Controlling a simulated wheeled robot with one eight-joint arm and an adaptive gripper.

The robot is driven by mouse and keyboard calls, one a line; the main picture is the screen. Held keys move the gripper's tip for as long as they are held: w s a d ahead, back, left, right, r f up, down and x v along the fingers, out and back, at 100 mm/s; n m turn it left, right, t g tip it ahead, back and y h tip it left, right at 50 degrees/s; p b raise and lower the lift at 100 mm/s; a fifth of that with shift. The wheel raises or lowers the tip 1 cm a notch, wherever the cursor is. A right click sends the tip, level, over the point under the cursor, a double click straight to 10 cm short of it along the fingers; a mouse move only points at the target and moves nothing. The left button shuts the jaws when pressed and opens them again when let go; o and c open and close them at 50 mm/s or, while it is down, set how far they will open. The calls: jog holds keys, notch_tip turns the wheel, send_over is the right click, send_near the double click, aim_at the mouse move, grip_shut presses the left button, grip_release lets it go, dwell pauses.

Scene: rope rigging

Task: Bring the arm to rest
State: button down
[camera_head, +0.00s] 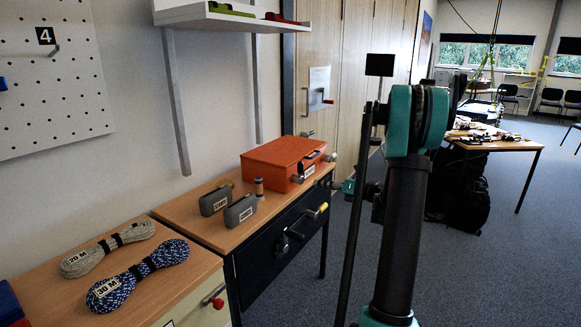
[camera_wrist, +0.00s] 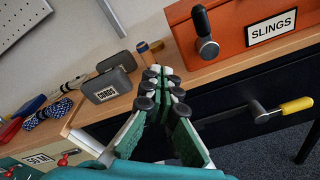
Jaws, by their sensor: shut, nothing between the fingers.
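My gripper (camera_wrist: 163,85) is in the middle of the wrist view, its green fingers closed together with nothing between them. Its tips are in front of the wooden top of the dark drawer unit, close to the front edge in that view. In the head view my arm stands upright right of the units, with a teal joint at its top. The arm hides most of my gripper there; a small teal part (camera_head: 347,187) shows beside the unit's right end.
An orange slings box (camera_head: 282,162), grey cord cases (camera_head: 240,212) and a small spool (camera_head: 259,187) stand on the unit. A yellow-tipped handle (camera_wrist: 297,105) juts from its front. Rope coils (camera_head: 138,275) lie on the nearer unit. A shelf (camera_head: 230,20) hangs above. Carpet (camera_head: 480,250) is clear at right.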

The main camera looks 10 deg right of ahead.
jog(key=s+a+f+n+g+h, duration=0.2)
jog(key=s+a+f+n+h, duration=0.15)
jog(key=s+n, duration=0.5)
jog(key=s+a+f+n+g+h, duration=0.3)
jog(key=s+a+f+n, duration=0.15)
jog(key=s+n, duration=0.35)
jog(key=s+d+f+n+h, duration=0.2)
jog(key=s+f+n+h, duration=0.1)
jog(key=s+n, duration=0.5)
jog(key=s+d+f+n+g+h, duration=0.1)
jog(key=s+d+f+n+h, duration=0.2)
jog(key=s+n, duration=0.5)
jog(key=s+h, duration=0.1)
jog(key=s, duration=0.2)
jog(key=shift+s+d+f, duration=0.2)
jog(key=shift+d+f, duration=0.05)
jog(key=shift+d, duration=0.1)
